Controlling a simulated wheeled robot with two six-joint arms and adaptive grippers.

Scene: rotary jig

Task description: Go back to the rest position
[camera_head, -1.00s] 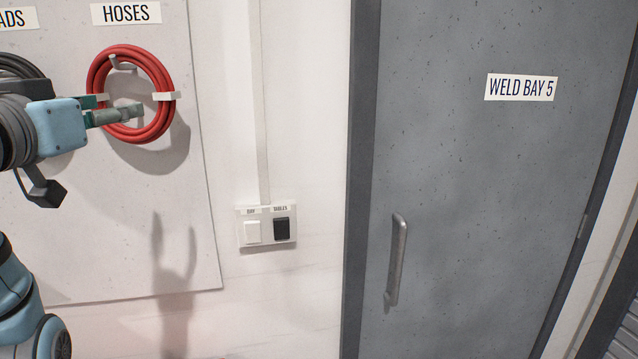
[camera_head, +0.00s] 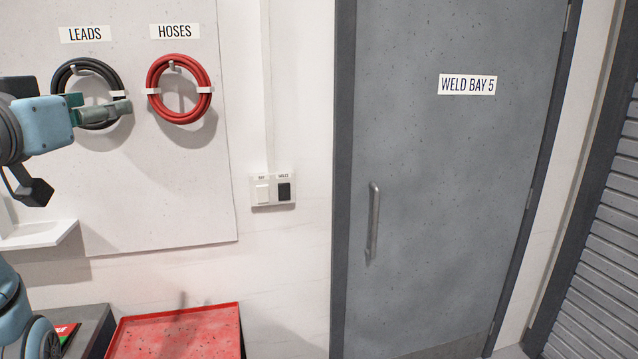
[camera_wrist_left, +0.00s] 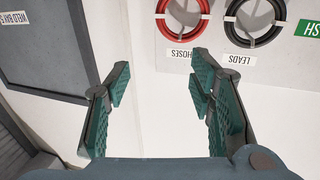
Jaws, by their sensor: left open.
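My left gripper (camera_head: 112,109) comes in from the left in the head view, raised in front of the wall panel. It overlaps the coil of black leads in the picture. In the left wrist view its green-padded fingers (camera_wrist_left: 160,85) stand wide apart with nothing between them. Only blank wall shows between the fingers there. My right gripper is not in either view.
A red hose coil (camera_head: 179,88) and black leads (camera_head: 88,68) hang on the wall panel. A switch plate (camera_head: 272,190) sits beside a grey door (camera_head: 440,180). A red tray top (camera_head: 175,332) and a white shelf (camera_head: 38,236) are below. A ribbed shutter (camera_head: 600,260) stands right.

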